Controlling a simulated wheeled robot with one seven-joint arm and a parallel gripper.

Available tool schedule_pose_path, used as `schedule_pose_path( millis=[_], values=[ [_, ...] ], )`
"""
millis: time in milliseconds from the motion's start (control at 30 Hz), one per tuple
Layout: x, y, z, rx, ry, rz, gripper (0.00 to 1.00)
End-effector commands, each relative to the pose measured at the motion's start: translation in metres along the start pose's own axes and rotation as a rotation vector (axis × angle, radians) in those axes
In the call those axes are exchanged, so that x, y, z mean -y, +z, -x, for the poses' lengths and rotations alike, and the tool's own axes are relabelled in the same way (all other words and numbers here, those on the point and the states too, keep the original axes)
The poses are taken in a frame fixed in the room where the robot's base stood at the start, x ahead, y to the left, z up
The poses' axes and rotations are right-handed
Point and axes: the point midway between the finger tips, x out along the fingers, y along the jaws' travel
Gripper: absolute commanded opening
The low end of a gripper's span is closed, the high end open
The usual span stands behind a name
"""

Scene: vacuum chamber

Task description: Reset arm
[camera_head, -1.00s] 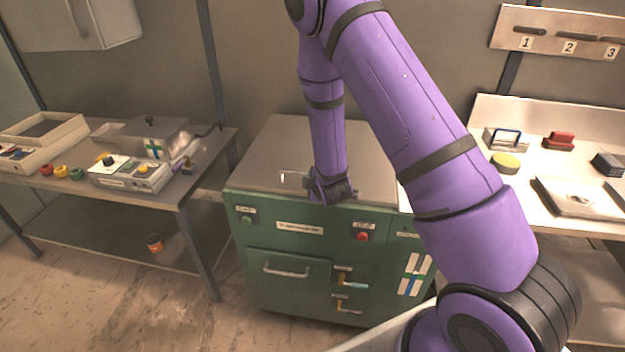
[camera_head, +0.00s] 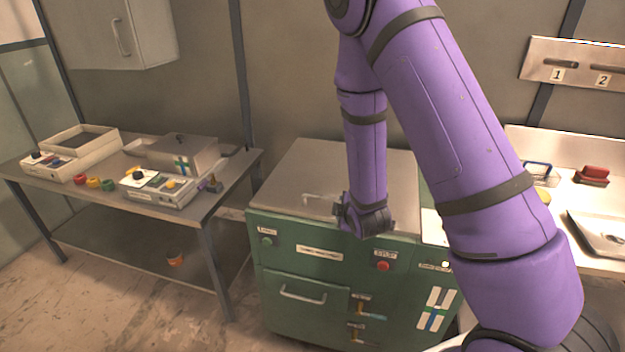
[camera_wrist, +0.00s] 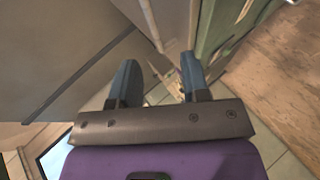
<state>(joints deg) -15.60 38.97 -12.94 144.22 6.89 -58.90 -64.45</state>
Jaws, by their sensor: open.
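My purple arm (camera_head: 455,130) rises across the right half of the head view and bends down to its wrist over the front top edge of the green cabinet (camera_head: 300,285). In that view my gripper's fingers are hidden or too small to make out. In the wrist view my gripper (camera_wrist: 158,82) shows two blue-grey fingers set apart, with nothing between them. Beyond the fingers the wrist view shows a grey panel, a green surface and brown floor.
A left table (camera_head: 215,212) holds a control box (camera_head: 158,188), a grey lidded box (camera_head: 181,153) and a white tray (camera_head: 80,140). A right bench (camera_head: 559,221) holds a red item (camera_head: 592,175). Floor at lower left is clear.

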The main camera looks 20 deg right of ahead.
Motion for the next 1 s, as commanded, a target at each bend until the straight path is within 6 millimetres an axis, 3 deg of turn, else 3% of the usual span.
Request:
schedule_pose_path(
  millis=[167,367,667,1000],
  values=[
    [-0.005,-0.002,0.002,0.0,-0.004,-0.018,0.42],
    [-0.033,-0.011,0.02,0.009,-0.051,-0.155,0.42],
    [-0.084,-0.027,0.074,0.033,-0.165,-0.419,0.42],
    [-0.128,-0.033,0.157,0.082,-0.28,-0.673,0.42]
  ],
)
